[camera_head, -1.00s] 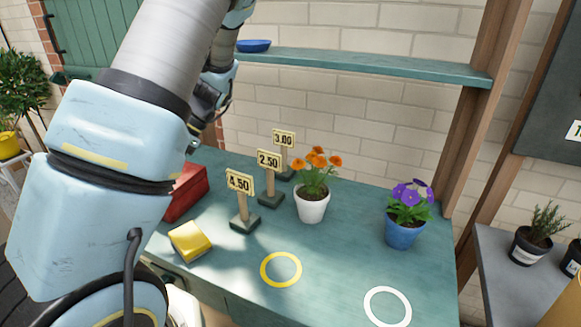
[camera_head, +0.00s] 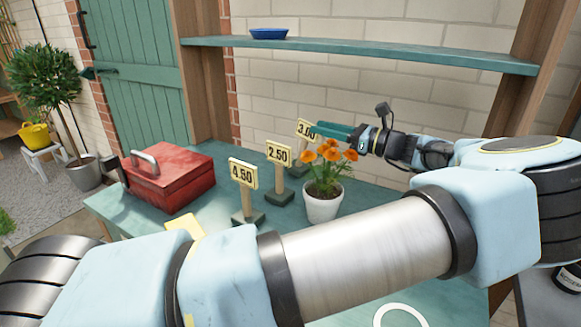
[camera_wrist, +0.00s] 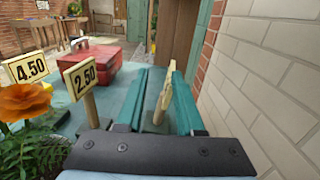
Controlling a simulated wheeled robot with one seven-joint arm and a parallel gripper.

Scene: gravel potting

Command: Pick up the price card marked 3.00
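The price card marked 3.00 (camera_head: 306,129) stands at the back of the bench near the wall. In the wrist view the card (camera_wrist: 165,96) shows edge-on, upright between the two teal fingers. My gripper (camera_head: 330,131) reaches in from the right at the height of the card. In the wrist view my gripper (camera_wrist: 166,88) is open, with a finger on each side of the card and gaps visible. The 2.50 card (camera_head: 279,154) and the 4.50 card (camera_head: 243,173) stand nearer, to the left.
A white pot of orange flowers (camera_head: 323,205) stands just in front of the gripper. A red toolbox (camera_head: 172,183) sits at the left of the bench. The brick wall (camera_wrist: 259,70) is close on the wrist view's right. A teal shelf (camera_head: 400,53) runs above.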

